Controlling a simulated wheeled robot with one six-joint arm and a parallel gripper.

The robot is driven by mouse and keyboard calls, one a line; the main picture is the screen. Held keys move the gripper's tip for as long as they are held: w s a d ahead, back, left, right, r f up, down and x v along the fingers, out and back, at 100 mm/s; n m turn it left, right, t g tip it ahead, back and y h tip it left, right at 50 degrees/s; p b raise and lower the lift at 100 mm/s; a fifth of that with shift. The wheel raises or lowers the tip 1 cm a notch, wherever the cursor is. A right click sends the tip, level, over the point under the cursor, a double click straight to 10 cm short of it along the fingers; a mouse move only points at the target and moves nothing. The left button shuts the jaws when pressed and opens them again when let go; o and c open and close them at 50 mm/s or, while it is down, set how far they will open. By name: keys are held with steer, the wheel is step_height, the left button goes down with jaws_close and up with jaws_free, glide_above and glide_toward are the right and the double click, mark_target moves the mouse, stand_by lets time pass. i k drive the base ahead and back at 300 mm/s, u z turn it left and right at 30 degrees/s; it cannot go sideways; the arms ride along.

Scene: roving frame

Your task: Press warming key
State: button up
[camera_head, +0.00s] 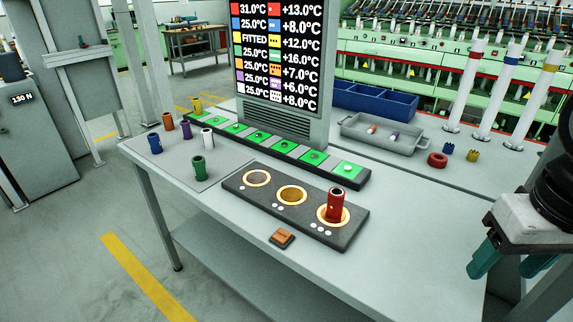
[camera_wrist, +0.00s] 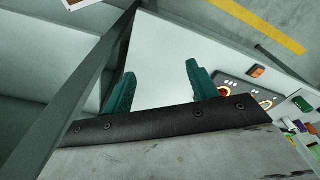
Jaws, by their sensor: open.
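A small orange key (camera_head: 282,238) on a dark base sits on the grey table in front of a black block (camera_head: 235,190) with three ringed wells. The key also shows in the wrist view (camera_wrist: 256,71), right of my fingers. A red sleeve (camera_head: 337,205) stands upright in the right well, which has three dots. The middle and left wells are empty; the right and left rings look bright. My gripper (camera_head: 510,262) is open and empty at the right edge, well apart from the key; its teal fingers show in the wrist view (camera_wrist: 160,72).
A display (camera_head: 278,50) reads 31.0°C beside red, FITTED beside yellow, and 25.0°C on the other rows. Several coloured sleeves stand on the table's left. A green-padded strip (camera_head: 262,140), grey tray (camera_head: 385,137) and red ring (camera_head: 437,160) lie behind. The table's front right is clear.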

mark_target(282, 236)
steer(key=k, duration=1.35)
steer(key=u, duration=0.65)
steer(key=i, duration=1.45)
steer(key=z, duration=0.25)
